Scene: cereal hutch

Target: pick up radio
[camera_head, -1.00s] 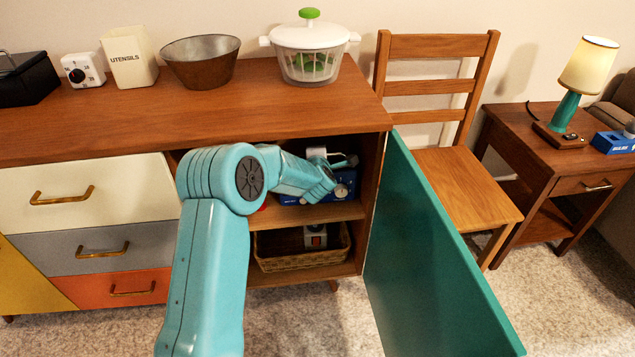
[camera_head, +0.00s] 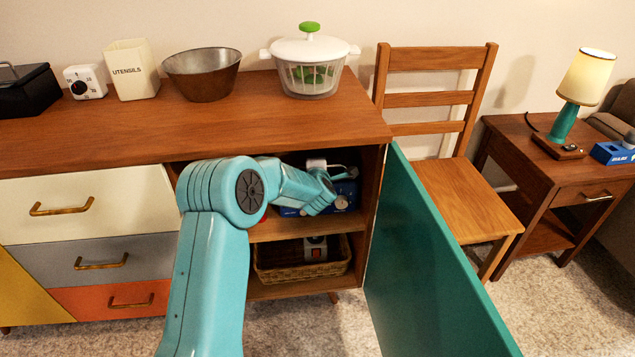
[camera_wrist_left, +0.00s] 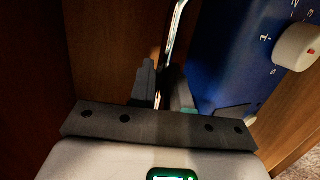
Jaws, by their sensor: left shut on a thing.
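The blue radio (camera_head: 347,190) stands on the upper shelf inside the open cabinet, partly hidden behind my left arm and gripper. In the left wrist view its blue face (camera_wrist_left: 232,50) shows at the right, with a white knob and printed numbers. Its thin metal handle (camera_wrist_left: 178,28) runs down between the fingers of my left gripper (camera_wrist_left: 160,88). That gripper (camera_head: 338,172) is shut on the handle, inside the cabinet opening. Whether the radio's base touches the shelf is hard to tell. My right gripper is not in view.
The teal cabinet door (camera_head: 425,250) stands open to the right of the opening. A wicker basket (camera_head: 302,270) sits on the lower shelf. A salad spinner (camera_head: 310,65) and metal bowl (camera_head: 203,75) stand on the cabinet top. A wooden chair (camera_head: 455,200) is beyond the door.

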